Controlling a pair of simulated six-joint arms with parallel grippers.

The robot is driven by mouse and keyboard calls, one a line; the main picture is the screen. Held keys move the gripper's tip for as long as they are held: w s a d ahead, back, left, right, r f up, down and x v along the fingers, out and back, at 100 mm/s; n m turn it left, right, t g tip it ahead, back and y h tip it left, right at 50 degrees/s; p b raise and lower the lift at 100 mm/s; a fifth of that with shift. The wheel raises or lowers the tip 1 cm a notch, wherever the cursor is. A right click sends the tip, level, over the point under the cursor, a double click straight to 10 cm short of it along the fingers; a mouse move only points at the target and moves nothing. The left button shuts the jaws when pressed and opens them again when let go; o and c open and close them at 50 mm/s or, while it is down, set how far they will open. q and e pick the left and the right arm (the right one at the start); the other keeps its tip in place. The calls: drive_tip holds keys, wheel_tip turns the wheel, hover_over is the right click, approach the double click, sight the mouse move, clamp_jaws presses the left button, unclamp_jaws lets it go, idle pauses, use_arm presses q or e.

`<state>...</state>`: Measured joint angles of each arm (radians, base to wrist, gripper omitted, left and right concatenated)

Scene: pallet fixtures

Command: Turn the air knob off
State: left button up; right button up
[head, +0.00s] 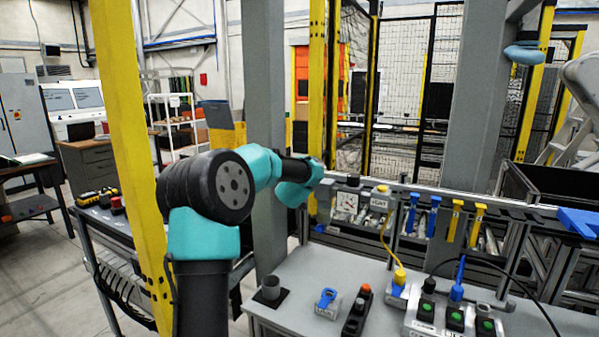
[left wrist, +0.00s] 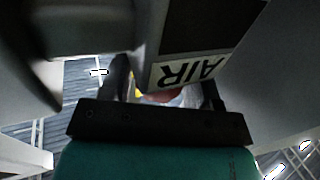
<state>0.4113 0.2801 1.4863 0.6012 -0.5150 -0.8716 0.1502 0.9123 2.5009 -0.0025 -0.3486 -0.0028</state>
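A white label reading AIR (left wrist: 190,70) shows upside down in the left wrist view, on a dark and grey box close to the camera. My left gripper (left wrist: 165,80) has its two dark fingers apart, one on each side of the label's lower edge. A blurred reddish and yellow shape (left wrist: 160,96) lies between the fingers; I cannot tell whether it is the air knob. In the head view my teal and black left arm reaches to the gauge box (head: 347,202) on the rail, and its wrist hides the fingers.
A box with a yellow top (head: 381,198) stands right of the gauge. Blue (head: 412,214) and yellow (head: 454,220) handled tools hang farther right. The grey worktop (head: 310,272) below holds a blue-clipped block (head: 328,302), a black switch box (head: 357,312) and plugs with cables. A yellow post (head: 128,130) stands left.

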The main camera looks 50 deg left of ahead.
use_arm(q)
drive_tip(key=c, duration=0.7)
drive_tip(key=shift+o, duration=0.2)
drive_tip(key=shift+s+a+r+m+t+h, duration=0.1)
drive_tip(key=shift+r+m+t+h, duration=0.05)
drive_tip(key=shift+m+t+h, duration=1)
drive_tip(key=shift+a+r+m+t+h, duration=0.1)
drive_tip(key=shift+m+t+h, duration=0.6)
drive_tip(key=shift+h, duration=0.75)
drive_tip(key=shift+d+m+h, duration=0.1)
drive_tip(key=shift+m+h, duration=0.35)
drive_tip(key=shift+h, duration=0.05)
drive_tip(key=o, duration=0.6)
drive_tip(key=shift+f, duration=0.1)
drive_tip(key=o, duration=0.3)
drive_tip(key=shift+f, duration=0.1)
drive_tip(key=shift+o, duration=0.2)
drive_tip(key=shift+d, duration=0.1)
